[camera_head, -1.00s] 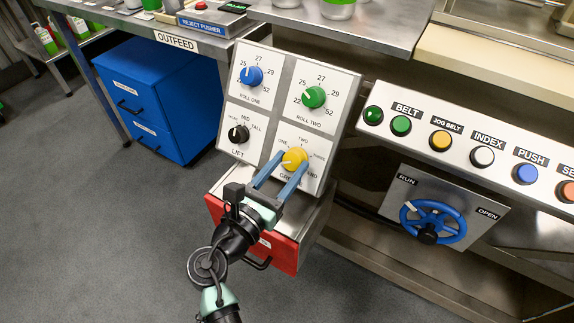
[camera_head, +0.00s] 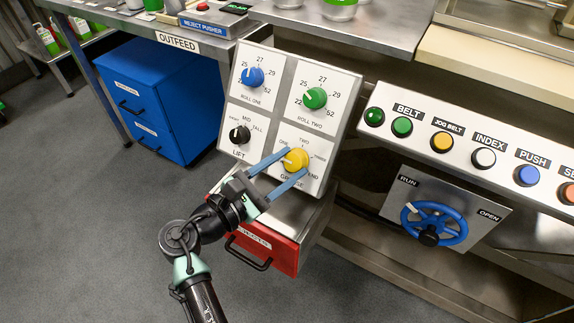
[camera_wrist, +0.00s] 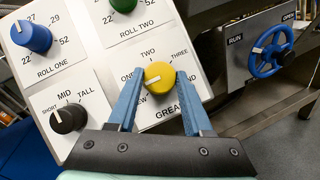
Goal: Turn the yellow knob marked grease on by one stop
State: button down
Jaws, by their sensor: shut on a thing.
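The yellow grease knob (camera_head: 296,160) sits at the lower right of the knob panel, and in the wrist view it shows up close (camera_wrist: 159,76). ONE, TWO and THREE are printed around it; a further label at lower left is partly hidden by a finger. Its white pointer line faces left and slightly down in the wrist view, close to ONE; the exact stop is hard to tell. My gripper (camera_head: 274,174) has its blue fingers on either side of the knob, shut on it. The fingers also show in the wrist view (camera_wrist: 160,92), partly covering the GREASE label.
The black LIFT knob (camera_head: 240,135) is just left of the yellow one. The blue ROLL ONE (camera_head: 253,77) and green ROLL TWO (camera_head: 315,98) knobs are above. A red drawer (camera_head: 264,247) is below. A blue handwheel (camera_head: 434,223) and button row stand to the right.

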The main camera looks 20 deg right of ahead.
jog(key=m+g, duration=0.2)
jog(key=m, duration=0.1)
jog(key=m+g+p, duration=0.1)
jog(key=m, duration=0.3)
jog(key=shift+w+a+r+g+y, duration=0.1)
jog(key=shift+w+g+y, duration=0.1)
jog(key=shift+g+y, duration=0.15)
jog(key=shift+m, duration=0.3)
jog(key=shift+c, duration=1.6)
grip_release()
jog(key=p+v, duration=0.2)
jog(key=v, duration=1.1)
jog(key=shift+w, duration=0.1)
